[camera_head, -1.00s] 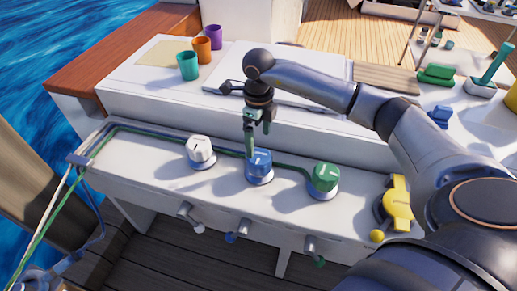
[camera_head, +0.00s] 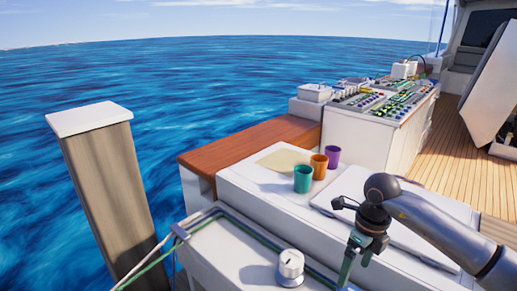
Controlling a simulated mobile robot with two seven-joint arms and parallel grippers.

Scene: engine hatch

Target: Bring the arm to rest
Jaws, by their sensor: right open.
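My right arm (camera_head: 440,228) comes in from the right edge of the head view. Its gripper (camera_head: 355,258) points down at the lower right, above the white bench, and is open with nothing seen between its fingers. A white knob (camera_head: 290,264) stands on the lower ledge to the left of the gripper, apart from it. The lower part of the ledge is cut off by the frame. My left gripper is not in view.
A teal cup (camera_head: 303,179), an orange cup (camera_head: 319,166) and a purple cup (camera_head: 333,155) stand on the bench behind the gripper. A wooden post (camera_head: 105,190) rises at the left. A control console (camera_head: 385,100) stands at the back right. Open sea lies left.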

